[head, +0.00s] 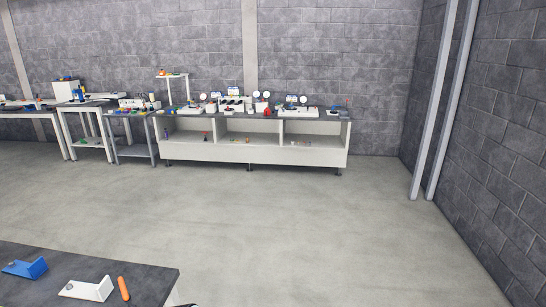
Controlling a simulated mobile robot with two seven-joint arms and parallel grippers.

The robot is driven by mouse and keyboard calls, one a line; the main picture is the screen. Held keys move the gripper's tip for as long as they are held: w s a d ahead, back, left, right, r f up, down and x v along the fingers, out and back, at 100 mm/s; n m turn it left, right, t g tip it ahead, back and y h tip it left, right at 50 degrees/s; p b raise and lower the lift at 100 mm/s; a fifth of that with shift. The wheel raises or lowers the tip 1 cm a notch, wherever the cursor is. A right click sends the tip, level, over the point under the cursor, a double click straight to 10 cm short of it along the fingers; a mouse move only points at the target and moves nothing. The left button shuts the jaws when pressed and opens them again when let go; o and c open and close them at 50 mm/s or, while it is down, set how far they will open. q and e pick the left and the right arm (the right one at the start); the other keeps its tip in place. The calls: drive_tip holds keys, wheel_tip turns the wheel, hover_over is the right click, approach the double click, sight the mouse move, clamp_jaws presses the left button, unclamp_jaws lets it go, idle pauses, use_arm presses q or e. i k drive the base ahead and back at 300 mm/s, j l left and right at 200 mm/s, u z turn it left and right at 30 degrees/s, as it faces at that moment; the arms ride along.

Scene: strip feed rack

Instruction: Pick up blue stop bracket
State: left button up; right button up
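A blue bracket (25,268) lies on a dark tabletop (140,271) at the lower left of the head view. It has a flat base and a raised end on its right. A white bracket (88,289) of similar shape lies to its right on the same top. Neither of my grippers can be made out; only a small dark shape shows at the bottom edge beside the table corner, too little to identify. Nothing is seen touching the blue bracket.
An orange rod-like piece (123,288) lies right of the white bracket, near the table's right edge. Open concrete floor (300,220) spreads beyond. A long white bench (250,152) with many small items stands along the far wall. Grey posts (437,110) stand at the right.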

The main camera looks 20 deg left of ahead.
sight(33, 271)
drive_tip(key=i+u, duration=0.45)
drive_tip(key=i, duration=1.1)
drive_tip(key=i+u, duration=0.15)
drive_tip(key=i, duration=0.35)
drive_tip(key=i+l+u, duration=0.2)
drive_tip(key=i, duration=0.35)
drive_tip(key=i+l+u, duration=0.15)
drive_tip(key=i, duration=0.35)
drive_tip(key=i+j+u, duration=0.15)
drive_tip(key=i+u, duration=0.5)
drive_tip(key=u, duration=0.25)
drive_tip(key=i+l+u, duration=0.1)
drive_tip(key=i+u, duration=0.25)
drive_tip(key=u, duration=0.15)
drive_tip(key=i+j+u, duration=0.15)
drive_tip(key=i+u, duration=0.55)
drive_tip(key=i, duration=0.15)
drive_tip(key=i+u, duration=0.5)
drive_tip(key=i, duration=0.7)
drive_tip(key=i+l+u, duration=0.15)
drive_tip(key=i, duration=0.65)
drive_tip(key=i+j+z, duration=0.1)
drive_tip(key=i, duration=0.5)
drive_tip(key=i+j, duration=0.2)
drive_tip(key=i, duration=0.35)
drive_tip(key=z, duration=3.65)
